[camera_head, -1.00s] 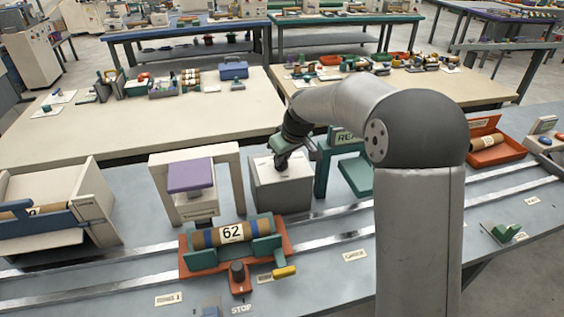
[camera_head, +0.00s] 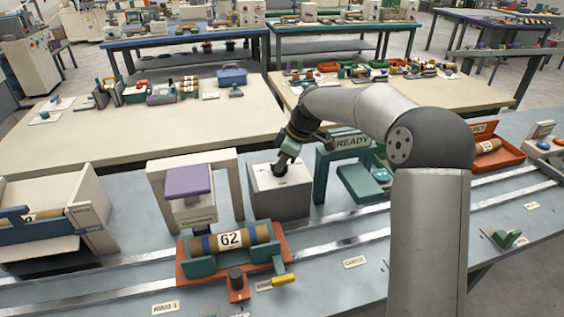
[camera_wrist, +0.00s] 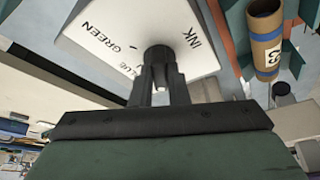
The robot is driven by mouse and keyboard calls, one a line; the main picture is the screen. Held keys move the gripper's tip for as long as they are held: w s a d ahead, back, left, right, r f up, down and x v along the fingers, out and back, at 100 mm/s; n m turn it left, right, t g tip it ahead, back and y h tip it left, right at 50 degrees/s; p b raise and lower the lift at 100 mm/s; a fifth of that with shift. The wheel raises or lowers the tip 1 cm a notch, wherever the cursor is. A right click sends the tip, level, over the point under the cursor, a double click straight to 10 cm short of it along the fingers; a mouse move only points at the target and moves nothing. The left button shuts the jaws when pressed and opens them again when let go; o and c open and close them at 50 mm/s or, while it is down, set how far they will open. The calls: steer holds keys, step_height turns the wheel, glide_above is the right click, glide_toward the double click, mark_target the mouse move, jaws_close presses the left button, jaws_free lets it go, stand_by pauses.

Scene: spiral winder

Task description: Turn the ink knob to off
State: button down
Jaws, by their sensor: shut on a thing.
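The ink box (camera_head: 281,204) is a pale grey box with a white top, standing on the bench in the head view. In the wrist view its white top (camera_wrist: 190,20) bears the words INK, GREEN and BLUE around a dark round knob (camera_wrist: 158,52). My gripper (camera_wrist: 159,80) reaches down to this knob, with its fingers shut on it. A short mark shows beside the knob near BLUE; I cannot read an OFF label, and part of the top is hidden. In the head view my gripper (camera_head: 281,166) is over the box top and covers most of the knob.
Left of the box stands a white frame with a purple block (camera_head: 188,181). A green READY frame (camera_head: 350,142) is close on the right. In front, an orange cradle (camera_head: 190,270) holds a brown tube (camera_head: 228,239) marked 62. Metal rails run along the bench.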

stand_by(0.4)
steer(key=c, duration=1.4)
jaws_free()
steer(key=shift+r, duration=0.1)
steer(key=v, duration=1.7)
steer(key=shift+r+b, duration=0.15)
steer(key=shift+b, duration=0.15)
